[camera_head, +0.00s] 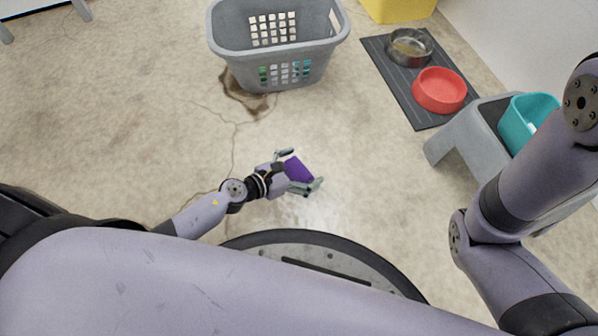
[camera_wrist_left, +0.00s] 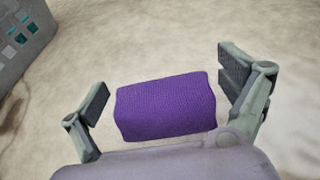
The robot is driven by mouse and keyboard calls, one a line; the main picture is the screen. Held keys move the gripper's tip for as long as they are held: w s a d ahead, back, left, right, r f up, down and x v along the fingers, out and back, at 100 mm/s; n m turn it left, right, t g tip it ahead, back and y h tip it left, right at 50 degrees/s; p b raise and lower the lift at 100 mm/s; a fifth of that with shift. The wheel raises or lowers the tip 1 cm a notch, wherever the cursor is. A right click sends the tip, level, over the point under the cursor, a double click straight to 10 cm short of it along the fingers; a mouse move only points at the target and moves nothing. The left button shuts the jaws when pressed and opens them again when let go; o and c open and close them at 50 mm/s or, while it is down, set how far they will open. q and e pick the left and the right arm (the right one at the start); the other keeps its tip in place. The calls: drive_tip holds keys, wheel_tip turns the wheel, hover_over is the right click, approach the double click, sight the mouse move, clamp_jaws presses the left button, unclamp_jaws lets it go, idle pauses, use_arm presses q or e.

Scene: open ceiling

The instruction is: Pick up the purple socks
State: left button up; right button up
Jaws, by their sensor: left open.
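The purple socks (camera_head: 298,170) are a folded purple bundle low over or on the floor, in the middle of the head view. My left gripper (camera_head: 299,171) is open around them, with one finger on each side. In the left wrist view the purple socks (camera_wrist_left: 166,107) lie between the spread fingers of my left gripper (camera_wrist_left: 168,100). A gap shows on the left side, and the right finger is close to the bundle; I cannot tell if it touches. My right gripper is not seen, only its arm at the right of the head view.
A grey laundry basket (camera_head: 225,62) stands on the floor beyond the socks. A dark mat (camera_head: 393,80) holds a metal bowl (camera_head: 408,46) and a red bowl (camera_head: 439,90). A grey stool (camera_head: 462,121) with a teal container (camera_head: 528,118) stands at right. Floor around the socks is clear.

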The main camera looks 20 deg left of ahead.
use_arm(q)
drive_tip(key=shift+x, duration=1.2)
drive_tip(key=c, duration=1.1)
